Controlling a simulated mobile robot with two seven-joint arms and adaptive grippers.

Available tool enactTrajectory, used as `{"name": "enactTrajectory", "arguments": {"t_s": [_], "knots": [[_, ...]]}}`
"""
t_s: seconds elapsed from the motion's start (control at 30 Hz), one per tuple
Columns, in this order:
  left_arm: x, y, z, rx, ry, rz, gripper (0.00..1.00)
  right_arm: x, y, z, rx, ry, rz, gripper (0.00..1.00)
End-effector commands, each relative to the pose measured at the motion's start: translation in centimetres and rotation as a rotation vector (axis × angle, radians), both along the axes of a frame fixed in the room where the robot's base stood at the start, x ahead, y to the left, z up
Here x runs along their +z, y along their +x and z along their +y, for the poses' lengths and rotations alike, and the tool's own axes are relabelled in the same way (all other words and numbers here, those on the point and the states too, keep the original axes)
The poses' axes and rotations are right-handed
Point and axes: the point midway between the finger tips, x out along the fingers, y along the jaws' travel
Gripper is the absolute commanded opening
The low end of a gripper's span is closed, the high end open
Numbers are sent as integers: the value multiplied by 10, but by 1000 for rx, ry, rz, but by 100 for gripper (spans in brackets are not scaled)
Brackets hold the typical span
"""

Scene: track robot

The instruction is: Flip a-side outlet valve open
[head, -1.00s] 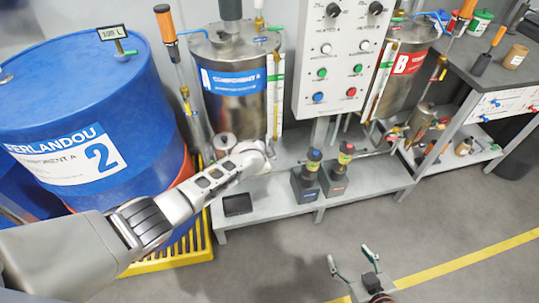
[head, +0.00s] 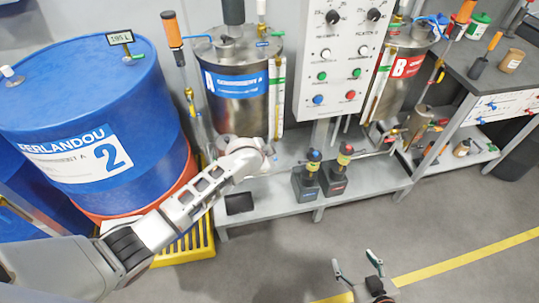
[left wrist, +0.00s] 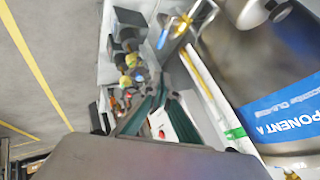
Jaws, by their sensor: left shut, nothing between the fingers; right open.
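My left gripper (left wrist: 188,32) is shut and empty. In the head view its fingers and the tank's outlet are hidden behind my left wrist. My right gripper (head: 355,262) is open and empty above the floor at the bottom.
A blue drum (head: 85,110) stands left of the bench (head: 290,208). Two small pumps with blue (head: 306,180) and red (head: 336,174) marks stand on the bench. A control panel (head: 338,60) hangs between tank A and the red-labelled tank B (head: 395,75). The floor ahead is clear.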

Motion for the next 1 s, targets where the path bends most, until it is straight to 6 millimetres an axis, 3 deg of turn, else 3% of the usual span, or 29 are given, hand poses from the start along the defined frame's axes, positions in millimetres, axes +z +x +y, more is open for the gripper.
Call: {"name": "enactTrajectory", "arguments": {"t_s": [0.2,0.77,0.87,1.0], "knots": [[13,-10,0,0,-1,1,0,-2,-2,-3,-3,-5,7,65],[15,-11,0,0,0,0,0,-5,-5,-7,2,-14,11,65],[13,-13,0,2,-5,3,0,-4,-5,-7,2,-14,11,65],[-3,-33,0,26,-62,16,0,-5,-5,-6,2,-12,11,65]]}}
